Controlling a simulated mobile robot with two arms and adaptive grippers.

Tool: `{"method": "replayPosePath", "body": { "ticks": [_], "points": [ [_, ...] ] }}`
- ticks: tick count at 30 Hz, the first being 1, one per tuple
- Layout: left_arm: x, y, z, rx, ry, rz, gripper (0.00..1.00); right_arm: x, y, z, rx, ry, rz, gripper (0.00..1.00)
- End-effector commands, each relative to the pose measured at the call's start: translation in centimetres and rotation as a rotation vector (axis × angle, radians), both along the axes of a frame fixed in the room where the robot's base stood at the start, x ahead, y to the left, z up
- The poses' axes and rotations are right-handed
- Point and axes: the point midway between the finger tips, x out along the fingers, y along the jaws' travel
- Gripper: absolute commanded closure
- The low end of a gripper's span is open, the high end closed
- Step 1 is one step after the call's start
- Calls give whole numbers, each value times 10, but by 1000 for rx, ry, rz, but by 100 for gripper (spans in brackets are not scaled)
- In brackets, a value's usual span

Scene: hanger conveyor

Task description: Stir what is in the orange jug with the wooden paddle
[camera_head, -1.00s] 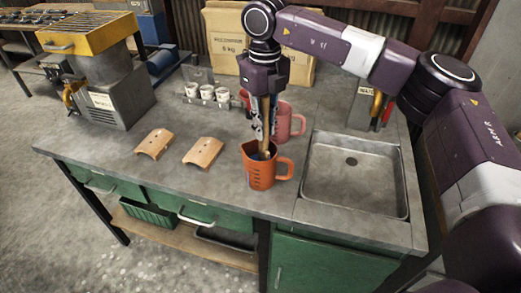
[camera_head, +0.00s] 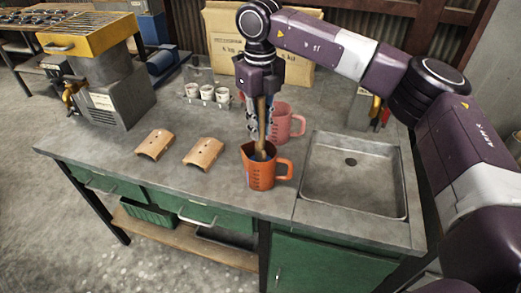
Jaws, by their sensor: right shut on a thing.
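The orange jug (camera_head: 262,177) stands upright on the workbench, left of the sink, with its handle to the right. My right gripper (camera_head: 259,130) is above the jug and shut on the wooden paddle (camera_head: 261,136). The paddle points down, and its lower end is inside the jug's mouth. The jug wall hides the paddle's tip and most of the contents. My left gripper is not in view.
A pink jug (camera_head: 282,122) stands close behind the orange jug. The sink (camera_head: 354,186) is to the right. Two curved wooden pieces (camera_head: 203,153) lie to the left. Several white cups (camera_head: 207,93) stand behind, and a machine with a yellow top (camera_head: 88,38) stands at the far left.

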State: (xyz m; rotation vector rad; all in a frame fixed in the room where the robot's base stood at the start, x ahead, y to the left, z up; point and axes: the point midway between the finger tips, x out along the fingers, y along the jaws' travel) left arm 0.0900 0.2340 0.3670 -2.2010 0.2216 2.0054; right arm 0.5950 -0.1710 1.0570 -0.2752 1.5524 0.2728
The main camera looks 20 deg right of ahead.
Motion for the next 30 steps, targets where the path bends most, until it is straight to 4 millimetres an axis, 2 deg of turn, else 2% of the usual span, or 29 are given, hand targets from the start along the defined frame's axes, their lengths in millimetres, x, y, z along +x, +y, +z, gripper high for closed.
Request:
{"method": "replayPosePath", "body": {
  "ticks": [8, 30],
  "points": [
    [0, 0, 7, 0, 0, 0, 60, 0, 0, 11, 0, -1, -1, 100],
    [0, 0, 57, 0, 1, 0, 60, 0, 0, 86, 0, -1, 0, 100]
  ]
}}
